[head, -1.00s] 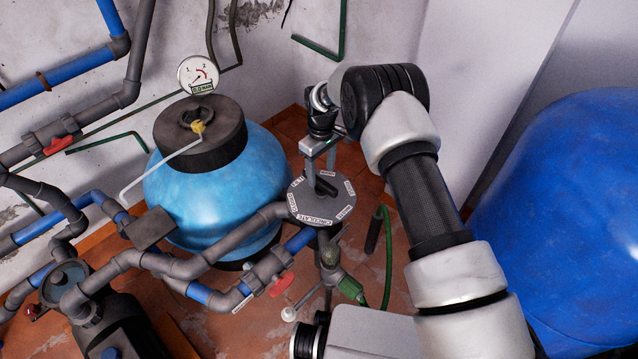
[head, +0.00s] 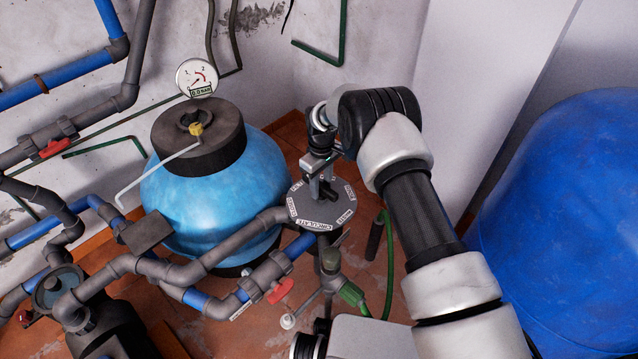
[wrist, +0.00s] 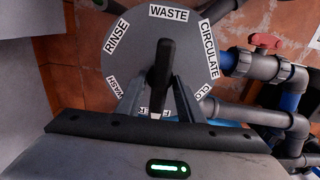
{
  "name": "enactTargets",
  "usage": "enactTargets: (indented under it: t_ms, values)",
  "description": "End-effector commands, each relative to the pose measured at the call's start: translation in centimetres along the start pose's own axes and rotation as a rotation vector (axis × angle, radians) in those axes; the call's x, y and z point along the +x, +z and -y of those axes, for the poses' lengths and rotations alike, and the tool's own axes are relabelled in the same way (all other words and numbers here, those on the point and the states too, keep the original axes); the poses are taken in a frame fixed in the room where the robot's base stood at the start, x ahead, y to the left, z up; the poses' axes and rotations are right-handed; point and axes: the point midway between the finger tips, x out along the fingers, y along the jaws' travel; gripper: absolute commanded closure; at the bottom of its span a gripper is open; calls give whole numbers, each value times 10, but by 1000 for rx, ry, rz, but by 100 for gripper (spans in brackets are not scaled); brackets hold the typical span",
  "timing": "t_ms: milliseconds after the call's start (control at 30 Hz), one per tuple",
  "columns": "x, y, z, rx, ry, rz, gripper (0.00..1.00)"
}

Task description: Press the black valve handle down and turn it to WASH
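The black valve handle (wrist: 163,62) stands on the round grey valve disc (wrist: 125,60), which carries white position labels. In the wrist view, the handle lies on a line between WASTE (wrist: 169,13) at the top and a partly hidden label at the bottom. WASH (wrist: 116,87) is at the lower left, below RINSE. My gripper (wrist: 162,78) points down at the disc, with one finger on each side of the handle. The fingers look closed in against it. In the head view, my gripper (head: 321,186) is low over the disc (head: 310,212) and partly hides the handle.
A blue tank (head: 225,190) with a pressure gauge (head: 197,78) stands left of the valve. Grey and blue pipes with a red lever (head: 280,291) run below and left. A green hose (head: 388,260) hangs at the right. A large blue tank (head: 570,200) fills the far right.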

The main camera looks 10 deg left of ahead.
Motion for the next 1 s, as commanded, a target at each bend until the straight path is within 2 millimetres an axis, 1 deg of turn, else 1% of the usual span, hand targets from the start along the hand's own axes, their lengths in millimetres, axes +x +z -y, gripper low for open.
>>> enactTargets:
  t_ms: [33, 67, 100, 467, 1000]
  values:
    - [0, 0, 0, 0, -1, 0, 81]
    - [0, 0, 0, 0, -1, 0, 86]
    - [0, 0, 0, 0, -1, 0, 87]
    - [1, 0, 0, 0, -1, 1, 87]
    - [10, 0, 0, 0, -1, 1, 87]
